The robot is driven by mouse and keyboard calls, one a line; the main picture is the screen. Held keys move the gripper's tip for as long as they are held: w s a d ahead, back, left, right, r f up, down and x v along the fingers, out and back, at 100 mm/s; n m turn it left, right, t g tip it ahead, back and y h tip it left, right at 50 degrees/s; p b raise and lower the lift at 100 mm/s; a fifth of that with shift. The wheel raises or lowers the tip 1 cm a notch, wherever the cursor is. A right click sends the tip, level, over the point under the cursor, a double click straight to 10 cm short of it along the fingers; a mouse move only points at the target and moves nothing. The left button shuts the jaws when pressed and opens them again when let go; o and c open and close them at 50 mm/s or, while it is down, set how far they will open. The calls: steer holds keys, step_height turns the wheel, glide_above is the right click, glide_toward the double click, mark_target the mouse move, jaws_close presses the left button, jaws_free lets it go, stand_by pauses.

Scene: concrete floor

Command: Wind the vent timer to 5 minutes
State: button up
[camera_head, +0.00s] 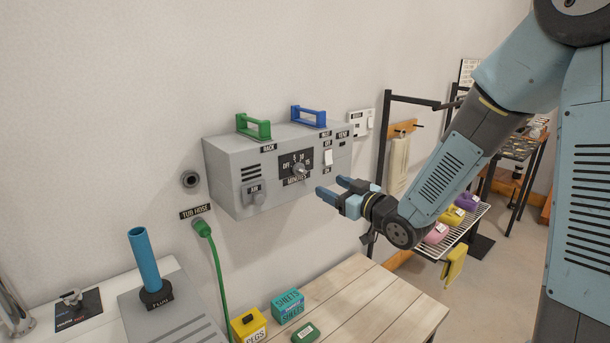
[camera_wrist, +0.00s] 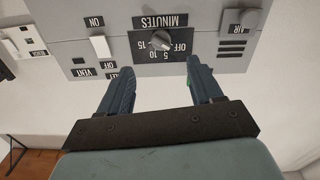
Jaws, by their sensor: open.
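The vent timer (camera_head: 295,163) is a dark dial plate on the front of a grey wall box, marked OFF, 5, 10, 15 and MINUTES. Its small grey knob (camera_head: 298,169) is in the plate's middle. In the wrist view, upside down, the knob (camera_wrist: 161,40) shows beyond the fingertips; its pale mark seems turned toward the OFF side, but is too small to be sure. My gripper (camera_head: 334,188) is open and empty, in front of the box and apart from the knob. In the wrist view its fingers (camera_wrist: 158,72) stand either side of the knob's line.
A wooden table (camera_head: 365,305) with small boxes stands below.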

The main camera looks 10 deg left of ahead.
mark_target(304, 173)
steer(key=x, duration=1.1)
steer(key=shift+w+a, duration=0.25)
steer(key=shift+a, duration=0.05)
steer(key=shift+c, duration=0.4)
steer(key=c, duration=1)
steer(key=shift+m, duration=0.5)
steer(key=m, duration=0.3)
steer(key=shift+m, duration=0.3)
steer(key=shift+s+m, duration=0.1)
steer(key=shift+m, duration=1.4)
